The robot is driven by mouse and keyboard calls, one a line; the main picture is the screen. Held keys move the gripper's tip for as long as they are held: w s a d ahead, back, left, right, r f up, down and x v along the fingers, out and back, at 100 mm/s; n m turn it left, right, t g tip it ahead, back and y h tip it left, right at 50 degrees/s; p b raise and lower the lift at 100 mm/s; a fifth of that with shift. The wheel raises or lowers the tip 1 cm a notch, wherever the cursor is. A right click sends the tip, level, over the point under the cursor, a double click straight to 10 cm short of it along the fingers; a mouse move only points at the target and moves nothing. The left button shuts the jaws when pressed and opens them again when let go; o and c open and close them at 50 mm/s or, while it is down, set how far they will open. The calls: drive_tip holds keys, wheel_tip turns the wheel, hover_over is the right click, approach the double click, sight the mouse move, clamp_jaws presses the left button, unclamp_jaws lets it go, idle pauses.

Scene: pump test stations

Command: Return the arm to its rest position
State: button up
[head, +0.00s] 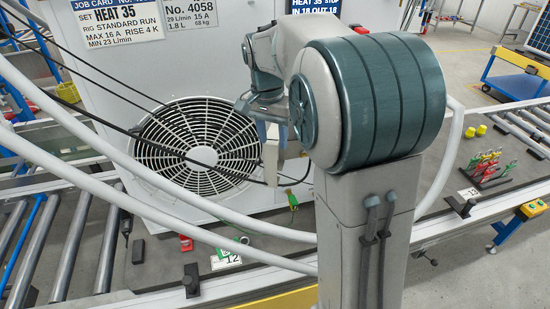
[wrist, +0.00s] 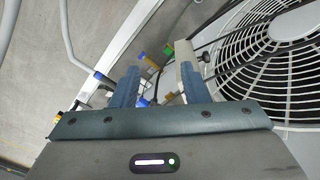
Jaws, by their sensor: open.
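My arm (head: 375,100) is raised and bent in front of the white unit in the head view, its large grey-green joint hiding part of the unit. My gripper (head: 272,150) points down in front of the unit, just right of the fan grille, and is partly hidden by the arm. In the wrist view my gripper (wrist: 158,75) has its two blue fingers spread apart. I see no object held between them; coloured fittings and a dark cable show beyond the gap.
The white unit with a round fan grille (head: 197,145) stands close behind my gripper. White hoses (head: 150,170) and dark cables cross in front of it. Roller conveyors (head: 60,245) lie at left and right. A rack of coloured fittings (head: 487,168) stands at right. Open floor (head: 450,260) lies at lower right.

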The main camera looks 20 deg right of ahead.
wheel_tip(320, 180, down, 6)
drive_tip(key=n, duration=0.2)
drive_tip(key=s+n+t+y+b, duration=0.1)
drive_tip(key=s+n+t+b, duration=0.2)
drive_tip(key=s, duration=1.9)
drive_tip(key=shift+s+a+r+n+t, duration=0.25)
drive_tip(key=shift+a+r+n+t, duration=0.15)
drive_tip(key=shift+n, duration=1.5)
